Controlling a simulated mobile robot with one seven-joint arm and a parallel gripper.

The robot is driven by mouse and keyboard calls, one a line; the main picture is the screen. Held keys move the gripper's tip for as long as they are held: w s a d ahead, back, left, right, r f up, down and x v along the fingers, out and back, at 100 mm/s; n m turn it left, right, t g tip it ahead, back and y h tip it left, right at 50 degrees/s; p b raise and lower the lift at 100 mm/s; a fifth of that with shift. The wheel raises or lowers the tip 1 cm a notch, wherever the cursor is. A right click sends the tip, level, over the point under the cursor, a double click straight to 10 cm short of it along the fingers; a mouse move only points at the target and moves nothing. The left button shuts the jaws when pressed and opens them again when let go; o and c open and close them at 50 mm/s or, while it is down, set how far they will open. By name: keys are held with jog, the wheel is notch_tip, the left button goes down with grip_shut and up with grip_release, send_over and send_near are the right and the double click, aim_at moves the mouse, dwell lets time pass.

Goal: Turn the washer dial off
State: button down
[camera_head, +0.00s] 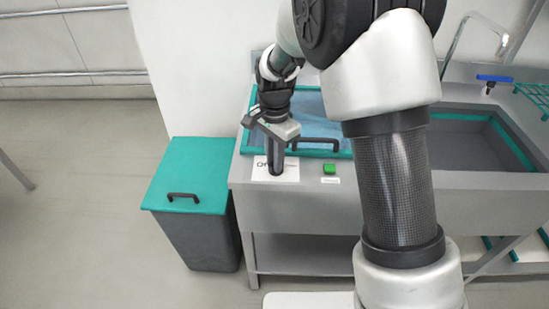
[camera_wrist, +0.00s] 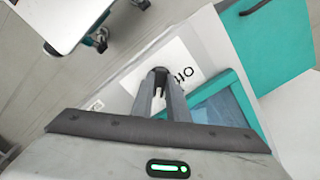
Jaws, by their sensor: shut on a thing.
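The washer (camera_head: 247,175) is a grey steel unit with a teal-framed, blue-tinted lid (camera_head: 316,120). A white label panel (camera_head: 290,172) with dark lettering lies on its front edge; the lettering is partly covered. My gripper (camera_head: 276,170) points down onto this panel, its fingers standing over the dial. In the wrist view my gripper (camera_wrist: 160,90) is shut on the dark dial (camera_wrist: 157,73), of which only a small rounded part shows between and beyond the fingertips. The dial is hidden in the head view, and its setting cannot be told.
A green button (camera_head: 329,168) sits right of the panel. The lid's dark handle (camera_head: 315,142) lies just behind it. A teal-lidded grey bin (camera_head: 190,160) stands left of the washer. A sink (camera_head: 475,150) with a tap is at the right. The floor at left is clear.

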jog(key=n, duration=0.5)
jog(key=shift+d+n+p, duration=0.1)
jog(key=shift+n+p, duration=0.2)
jog(key=n, duration=0.6)
jog(key=shift+d+p, duration=0.15)
jog(key=shift+p, duration=0.2)
jog(key=n+p, duration=0.1)
jog(key=n, duration=0.4)
jog(key=shift+d+r+n, duration=0.1)
jog(key=shift+n, duration=0.3)
jog(key=shift+w+n+p, duration=0.1)
jog(key=shift+n+p, duration=0.35)
jog(key=shift+n, duration=1.35)
jog(key=c, duration=1.7)
grip_release()
